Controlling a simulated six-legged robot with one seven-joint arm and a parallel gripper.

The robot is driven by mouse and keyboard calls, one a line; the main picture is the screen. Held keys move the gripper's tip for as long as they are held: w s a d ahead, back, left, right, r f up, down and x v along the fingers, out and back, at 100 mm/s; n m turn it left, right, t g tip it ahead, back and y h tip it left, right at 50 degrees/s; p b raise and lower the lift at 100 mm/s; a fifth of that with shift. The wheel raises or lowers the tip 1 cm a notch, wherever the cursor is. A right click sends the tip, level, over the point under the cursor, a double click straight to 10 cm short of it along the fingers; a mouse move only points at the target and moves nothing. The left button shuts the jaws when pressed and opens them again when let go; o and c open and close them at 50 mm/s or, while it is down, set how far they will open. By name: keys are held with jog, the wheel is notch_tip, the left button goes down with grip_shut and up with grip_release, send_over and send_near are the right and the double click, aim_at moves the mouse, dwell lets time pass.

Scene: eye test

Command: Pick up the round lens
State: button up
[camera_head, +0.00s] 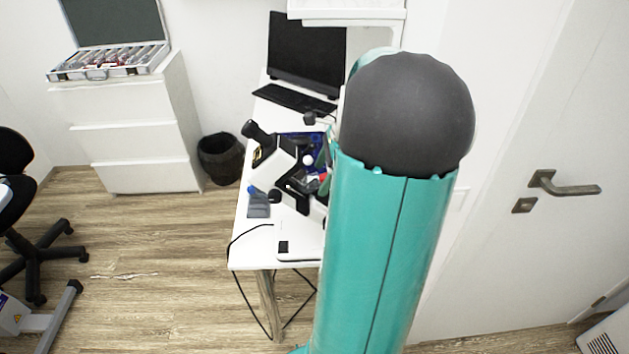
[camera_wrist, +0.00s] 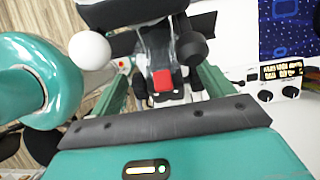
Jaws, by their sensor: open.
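I cannot make out a round lens for certain in either view. An open case (camera_head: 108,66) holding rows of small items too small to tell apart sits on the white drawer unit at the far left of the head view. My gripper (camera_wrist: 160,64) shows in the wrist view with its two teal fingers spread apart. A small red block (camera_wrist: 163,82) on a dark and clear part shows between the fingers; I cannot tell whether they touch it. In the head view my teal arm hides much of the table's right side, and the gripper is not clearly seen.
A white table (camera_head: 262,238) carries a black-and-white instrument (camera_head: 283,160) and a dark monitor (camera_head: 306,52). A white ball (camera_wrist: 89,50) and a black ball (camera_wrist: 191,48) are close to my fingers. A bin (camera_head: 220,160) stands by the drawer unit (camera_head: 135,135).

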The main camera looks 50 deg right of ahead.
jog(key=shift+w+f, duration=0.15)
jog(key=shift+f, duration=0.15)
jog(key=shift+r, duration=0.1)
jog(key=c, duration=1.4)
jog(key=shift+r, duration=0.1)
